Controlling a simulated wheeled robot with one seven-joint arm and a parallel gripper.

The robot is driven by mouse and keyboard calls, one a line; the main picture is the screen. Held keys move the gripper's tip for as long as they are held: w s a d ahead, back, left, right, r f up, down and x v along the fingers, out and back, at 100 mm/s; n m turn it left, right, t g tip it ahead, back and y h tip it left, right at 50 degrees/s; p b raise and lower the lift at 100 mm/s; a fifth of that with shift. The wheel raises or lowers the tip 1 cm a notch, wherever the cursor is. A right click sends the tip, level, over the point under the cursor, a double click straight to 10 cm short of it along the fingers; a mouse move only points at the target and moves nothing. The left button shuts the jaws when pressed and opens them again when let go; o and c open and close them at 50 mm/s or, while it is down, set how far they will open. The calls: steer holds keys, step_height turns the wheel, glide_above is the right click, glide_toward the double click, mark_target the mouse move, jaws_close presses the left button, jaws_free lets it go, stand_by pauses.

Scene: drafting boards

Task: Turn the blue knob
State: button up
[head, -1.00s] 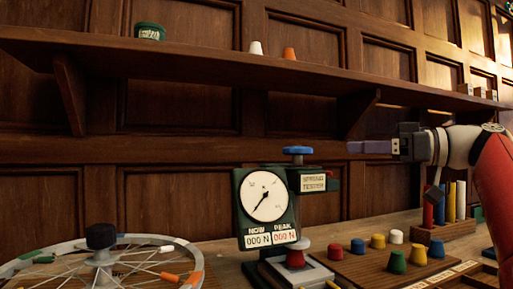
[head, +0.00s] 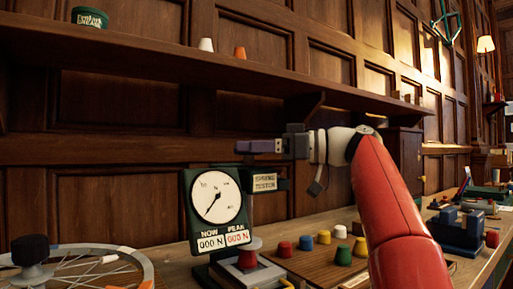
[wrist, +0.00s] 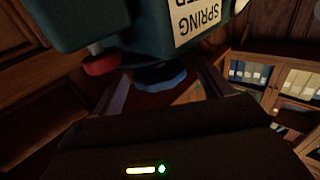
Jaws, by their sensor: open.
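The dark green spring tester (head: 187,205) stands on the bench, with a round white dial (head: 215,197) and two number windows below it. In the head view its blue knob is hidden behind my gripper (head: 262,146), which is level at the tester's top. In the wrist view the tester body (wrist: 125,20) is upside down at the top. The blue knob (wrist: 160,79) shows between the two fingers of my gripper (wrist: 163,88). The fingers are apart, one on each side of the knob; I cannot tell whether either touches it.
A spoked wheel (head: 75,250) lies at the left. Several coloured pegs (head: 324,237) stand on a wooden board right of the tester. A shelf (head: 150,56) with small cups runs along the panelled wall above.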

steer(key=c, duration=1)
steer(key=shift+f+t+b, duration=0.1)
steer(key=shift+t+b, duration=0.2)
steer(key=shift+b, duration=0.1)
